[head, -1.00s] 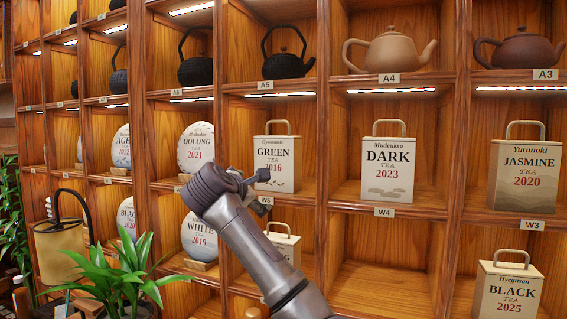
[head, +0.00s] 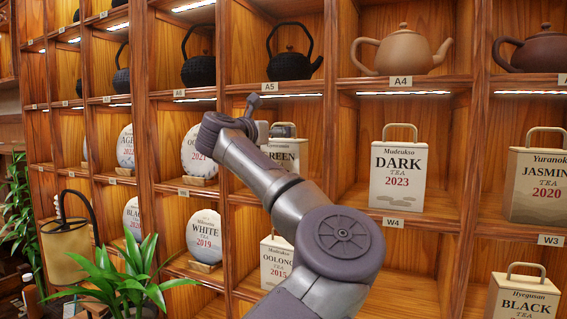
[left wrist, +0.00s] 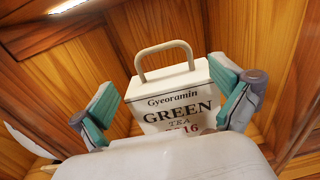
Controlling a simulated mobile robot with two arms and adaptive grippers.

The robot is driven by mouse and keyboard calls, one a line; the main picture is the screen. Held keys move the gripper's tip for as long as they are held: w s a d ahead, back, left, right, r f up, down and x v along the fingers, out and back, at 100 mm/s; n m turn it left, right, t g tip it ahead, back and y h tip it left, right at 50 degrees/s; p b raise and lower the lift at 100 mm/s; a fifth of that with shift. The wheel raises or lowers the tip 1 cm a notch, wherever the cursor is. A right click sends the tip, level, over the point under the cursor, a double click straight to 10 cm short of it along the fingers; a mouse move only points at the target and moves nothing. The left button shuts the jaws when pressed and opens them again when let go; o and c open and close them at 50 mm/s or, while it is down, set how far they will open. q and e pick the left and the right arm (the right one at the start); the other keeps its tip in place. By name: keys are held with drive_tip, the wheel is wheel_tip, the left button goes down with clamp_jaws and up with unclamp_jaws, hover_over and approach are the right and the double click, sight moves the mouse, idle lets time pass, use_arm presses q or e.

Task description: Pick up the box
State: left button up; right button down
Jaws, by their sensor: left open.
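A cream box with an arched handle, marked Green Tea 2016 (left wrist: 178,108), stands upright in a shelf compartment. In the left wrist view it sits between the two teal-padded fingers of my left gripper (left wrist: 166,96). The fingers are spread apart, one on each side of the box, and I see no grip on it. In the head view my left arm covers much of the green tea box (head: 287,153), and my left gripper is mostly hidden behind the wrist. My right gripper is not in view.
Wooden shelf walls close in around the box. A Dark Tea box (head: 398,178) stands in the compartment to the right, an Oolong box (head: 277,262) below, and a black teapot (head: 292,64) above. Round tea cakes (head: 204,238) stand at left. A plant (head: 130,275) is in front.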

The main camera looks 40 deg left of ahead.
use_arm(q)
drive_tip(key=p+x, duration=0.1)
drive_tip(key=x, duration=0.1)
drive_tip(key=p+x, duration=0.2)
drive_tip(key=shift+w+d, duration=0.1)
drive_tip(key=shift+w, duration=0.35)
drive_tip(key=shift+w+f, duration=0.15)
drive_tip(key=shift+w, duration=0.1)
drive_tip(key=shift+s, duration=0.15)
drive_tip(key=c, duration=1.7)
